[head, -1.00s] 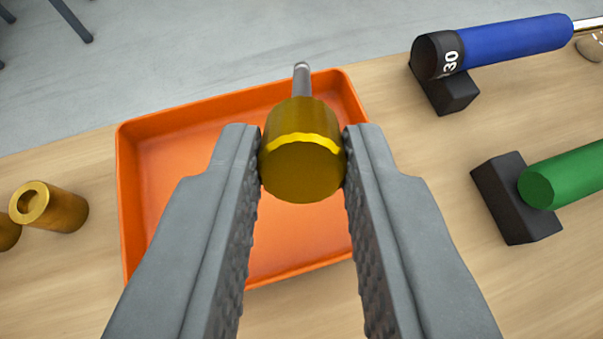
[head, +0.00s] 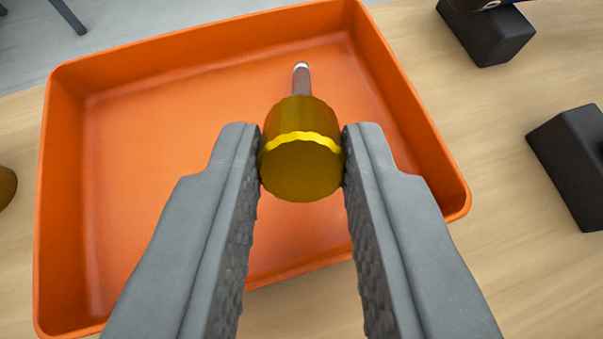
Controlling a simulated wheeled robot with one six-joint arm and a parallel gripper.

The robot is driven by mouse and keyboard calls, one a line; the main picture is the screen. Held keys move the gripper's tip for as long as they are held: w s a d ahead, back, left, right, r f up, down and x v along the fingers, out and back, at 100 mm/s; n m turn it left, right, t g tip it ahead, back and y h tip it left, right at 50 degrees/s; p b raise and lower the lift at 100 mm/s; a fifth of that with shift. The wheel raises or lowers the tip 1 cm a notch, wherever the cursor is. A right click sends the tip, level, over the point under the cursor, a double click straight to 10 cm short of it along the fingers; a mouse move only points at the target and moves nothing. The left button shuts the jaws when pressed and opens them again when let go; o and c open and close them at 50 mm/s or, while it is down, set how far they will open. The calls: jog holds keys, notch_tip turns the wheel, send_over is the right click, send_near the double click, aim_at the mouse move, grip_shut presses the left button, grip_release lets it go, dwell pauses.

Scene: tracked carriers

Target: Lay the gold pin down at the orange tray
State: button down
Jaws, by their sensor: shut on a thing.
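The gold pin (head: 301,150) has a thick gold head with a bright band and a thin grey shank pointing away from me. My gripper (head: 301,155) is shut on its gold head, one grey finger on each side. The orange tray (head: 150,150) is a shallow rectangular tray on the wooden table. The pin shows over the right part of the tray's floor. The tray looks empty where I can see it; my fingers hide part of its near side. I cannot tell exactly how high the pin is above the floor.
Two black blocks stand right of the tray, one at the top right (head: 487,32) and one at the right edge (head: 573,165). A gold piece (head: 5,186) is cut off at the left edge. Bare wooden table (head: 520,270) lies at the lower right.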

jog(key=c, duration=1.1)
grip_release()
jog(key=shift+c, duration=0.2)
jog(key=shift+s, duration=0.1)
jog(key=v, duration=1.7)
jog(key=shift+s+r, duration=0.15)
jog(key=s+r+t, duration=0.2)
jog(key=s+r, duration=0.4)
jog(key=s, duration=1.1)
jog(key=s+d+r+t, duration=0.1)
jog(key=s+r+t, duration=0.2)
jog(key=s, duration=1.4)
notch_tip(320, 180, up, 3)
jog(key=shift+s+d+f, duration=0.1)
jog(key=shift+s+d, duration=0.1)
jog(key=shift+d, duration=0.1)
